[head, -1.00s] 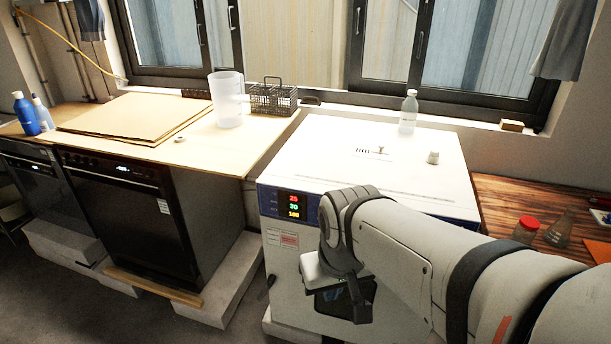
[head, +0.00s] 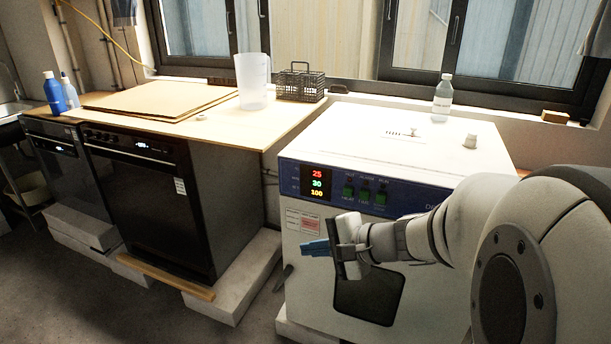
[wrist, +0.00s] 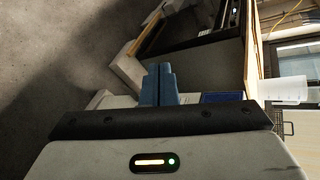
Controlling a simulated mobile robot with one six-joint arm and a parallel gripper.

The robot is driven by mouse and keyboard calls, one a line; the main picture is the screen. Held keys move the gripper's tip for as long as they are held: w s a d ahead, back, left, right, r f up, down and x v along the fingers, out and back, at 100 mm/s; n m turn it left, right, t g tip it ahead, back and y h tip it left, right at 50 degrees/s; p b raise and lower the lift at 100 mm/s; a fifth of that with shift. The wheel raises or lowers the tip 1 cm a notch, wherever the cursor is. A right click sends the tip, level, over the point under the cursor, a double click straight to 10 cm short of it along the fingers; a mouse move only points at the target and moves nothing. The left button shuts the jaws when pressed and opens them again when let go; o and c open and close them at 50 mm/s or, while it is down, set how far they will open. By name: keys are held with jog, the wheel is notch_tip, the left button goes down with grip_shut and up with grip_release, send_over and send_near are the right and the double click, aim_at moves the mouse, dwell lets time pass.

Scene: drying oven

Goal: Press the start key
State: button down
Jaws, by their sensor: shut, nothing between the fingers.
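The drying oven (head: 455,168) is a white cabinet with a blue control strip. The wrist view shows the shut blue fingers (wrist: 159,72); the keys are not visible there.
A dark-fronted appliance (head: 150,205) stands left under a wooden worktop (head: 215,128) with a jug (head: 252,82) and a wire rack (head: 300,84). The floor (head: 60,285) at front left is clear.

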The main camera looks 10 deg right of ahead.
aim_at(381, 198)
jog(key=w+d+f+m+t+h+b, duration=0.2)
jog(key=w+d+m+t+h+b, duration=0.1)
jog(key=d, duration=0.5)
jog(key=w+d+f+m+t+h+b, duration=0.2)
jog(key=w+d+m+t, duration=0.3)
jog(key=d+m, duration=0.3)
jog(key=shift+d+f+t+h+b, duration=0.4)
jog(key=shift+f+t+b, duration=0.1)
jog(key=shift+b, duration=0.2)
jog(key=shift+w+d+p, duration=0.2)
jog(key=shift+w+d, duration=0.6)
jog(key=shift+w, duration=0.4)
jog(key=shift+w+d+p, duration=0.15)
jog(key=shift+w+d, duration=0.65)
jog(key=shift+w, duration=0.45)
jog(key=shift+w+d+p, duration=0.2)
jog(key=shift+w+d, duration=0.6)
jog(key=shift+w, duration=0.4)
jog(key=shift+w+d+b, duration=0.25)
jog(key=shift+w+b, duration=0.05)
jog(key=shift+b, duration=0.05)
